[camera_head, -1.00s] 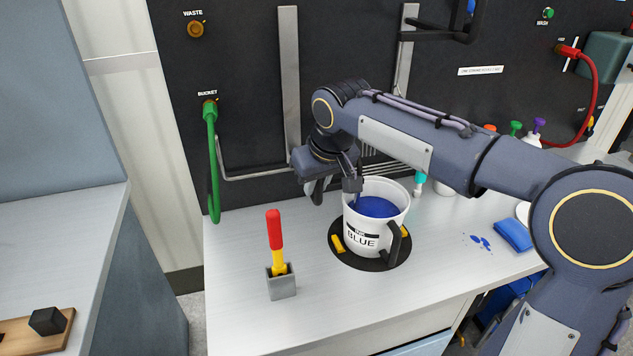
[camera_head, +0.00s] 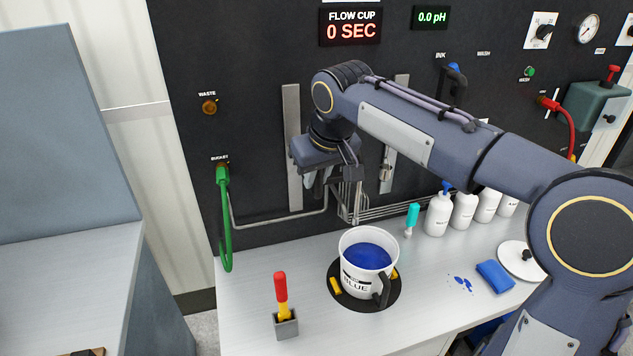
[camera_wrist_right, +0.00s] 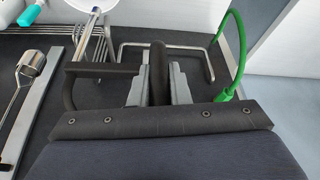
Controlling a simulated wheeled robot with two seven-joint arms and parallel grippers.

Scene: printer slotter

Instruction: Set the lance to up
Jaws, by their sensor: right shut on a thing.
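My right gripper (camera_head: 340,190) hangs in front of the dark panel, above and behind the white bucket marked BLUE (camera_head: 355,278), clear of its rim. In the wrist view the right gripper (camera_wrist_right: 158,85) is shut on a dark upright bar (camera_wrist_right: 158,60), which looks like the lance's handle. A black loop (camera_wrist_right: 68,92) shows beside it. Thin metal rods (camera_head: 350,212) show below the gripper in the head view; whether they belong to the lance I cannot tell. The gripper and forearm hide much of the lance. My left gripper is not in view.
The bucket holds blue liquid and stands on a black round mat (camera_head: 393,294). A green hose (camera_head: 223,235) hangs at the left. Several white bottles (camera_head: 438,215) and a blue sponge (camera_head: 494,276) are at the right.

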